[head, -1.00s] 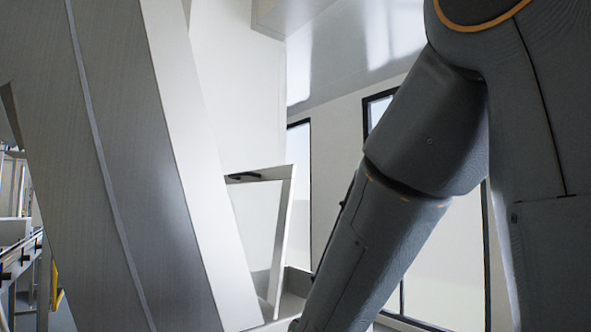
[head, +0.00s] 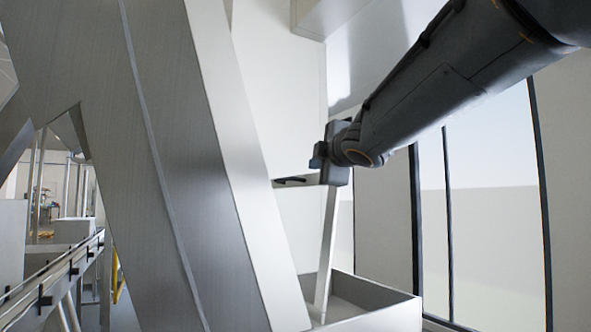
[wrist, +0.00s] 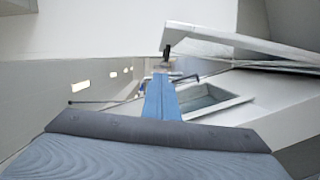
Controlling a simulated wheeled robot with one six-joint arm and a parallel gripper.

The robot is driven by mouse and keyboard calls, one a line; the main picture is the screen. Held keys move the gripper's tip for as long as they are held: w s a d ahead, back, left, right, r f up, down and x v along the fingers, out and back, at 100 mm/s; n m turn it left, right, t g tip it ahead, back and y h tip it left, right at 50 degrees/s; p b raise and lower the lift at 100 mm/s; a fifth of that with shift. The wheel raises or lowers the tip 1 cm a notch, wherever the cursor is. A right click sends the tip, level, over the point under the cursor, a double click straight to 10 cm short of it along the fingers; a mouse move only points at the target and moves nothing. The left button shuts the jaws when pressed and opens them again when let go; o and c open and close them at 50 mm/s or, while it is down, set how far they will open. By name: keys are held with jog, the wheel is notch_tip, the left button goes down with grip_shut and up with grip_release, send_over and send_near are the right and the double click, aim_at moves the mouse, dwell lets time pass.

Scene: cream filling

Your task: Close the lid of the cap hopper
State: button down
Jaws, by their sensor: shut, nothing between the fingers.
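The lid (head: 328,235) of the cap hopper stands raised at a steep angle, a pale panel with a black handle (head: 290,181) at its upper edge. The hopper's open box (head: 375,312) shows below it at the bottom of the head view. My gripper (head: 317,157) is beside the lid's upper right corner; contact cannot be told. In the wrist view its blue fingers (wrist: 160,80) are shut with nothing between them. There the lid (wrist: 240,40) shows at the upper right, with its handle (wrist: 167,50) just beyond the fingertips.
A large slanted metal panel (head: 170,170) fills the left of the head view, close to the lid. A conveyor (head: 55,275) runs at the far left. Tall windows (head: 490,210) stand at the right, behind my arm.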

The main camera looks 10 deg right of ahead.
jog(key=w+d+f, duration=0.1)
jog(key=w+d, duration=0.2)
jog(key=w, duration=0.6)
jog(key=shift+w+p, duration=0.15)
jog(key=shift+p, duration=0.2)
jog(key=shift+d, duration=0.1)
jog(key=shift+d, duration=0.15)
